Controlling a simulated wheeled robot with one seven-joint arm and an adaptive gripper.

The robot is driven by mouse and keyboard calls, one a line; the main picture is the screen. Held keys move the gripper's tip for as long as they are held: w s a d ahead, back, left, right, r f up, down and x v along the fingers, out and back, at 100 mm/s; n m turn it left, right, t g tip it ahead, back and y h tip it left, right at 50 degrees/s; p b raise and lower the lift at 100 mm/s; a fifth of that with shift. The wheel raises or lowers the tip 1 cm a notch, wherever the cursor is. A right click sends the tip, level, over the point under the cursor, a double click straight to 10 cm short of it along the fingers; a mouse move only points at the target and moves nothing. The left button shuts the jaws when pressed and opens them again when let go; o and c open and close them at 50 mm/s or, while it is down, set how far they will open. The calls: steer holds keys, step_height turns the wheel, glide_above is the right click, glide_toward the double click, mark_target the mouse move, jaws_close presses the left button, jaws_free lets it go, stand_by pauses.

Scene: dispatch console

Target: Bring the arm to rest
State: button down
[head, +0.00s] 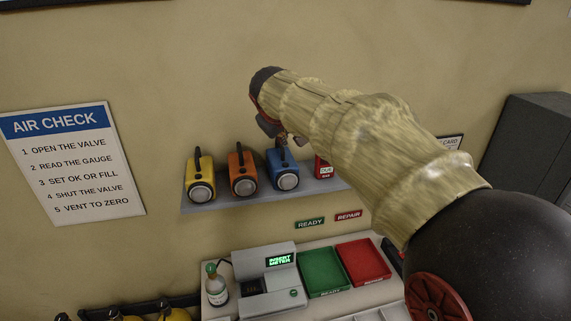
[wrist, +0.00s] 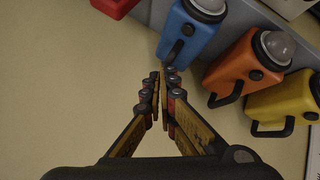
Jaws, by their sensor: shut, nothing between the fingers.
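My arm reaches out in the head view, from the lower right toward the wall, in a mottled yellow-green sleeve. My gripper shows only in part there, at the arm's far end near the shelf. In the wrist view my gripper (wrist: 162,73) is shut, its fingertips together with nothing between them. It is close to the handle of the blue lamp (wrist: 190,35); I cannot tell whether they touch. The blue lamp (head: 283,173) stands on the wall shelf (head: 215,204) in the head view.
An orange lamp (head: 242,174) and a yellow lamp (head: 200,180) share the shelf, with a red item (head: 322,168) at its right. Below are a meter (head: 266,285), a small bottle (head: 216,287), a green tray (head: 322,270) and a red tray (head: 362,262). A grey cabinet (head: 528,145) stands right.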

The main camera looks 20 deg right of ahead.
steer(key=s+a+f, duration=0.1)
steer(key=s+f, duration=0.1)
steer(key=f, duration=0.1)
steer(key=s+a+f+g+y, duration=0.1)
steer(key=s+f, duration=0.1)
steer(key=f, duration=0.1)
steer(key=s+f+m+g, duration=0.1)
steer(key=s+f, duration=0.2)
steer(key=shift+a+f+b, duration=0.25)
steer(key=shift+a+b, duration=0.1)
steer(key=shift+a, duration=0.05)
steer(key=s+a+f+y+b, duration=0.1)
steer(key=s+a+f+b, duration=0.2)
steer(key=s+f, duration=0.4)
steer(key=s+a+f+m+y+b, duration=0.1)
steer(key=s+a+f+b, duration=0.2)
steer(key=s, duration=0.9)
steer(key=s+a+f+m+y+b, duration=0.1)
steer(key=s+a+f+b, duration=0.2)
steer(key=s+f+b, duration=0.5)
step_height(320, 180, down, 3)
steer(key=shift+s+a+f+y, duration=0.15)
steer(key=shift+s+a+y, duration=0.2)
steer(key=shift+s, duration=0.85)
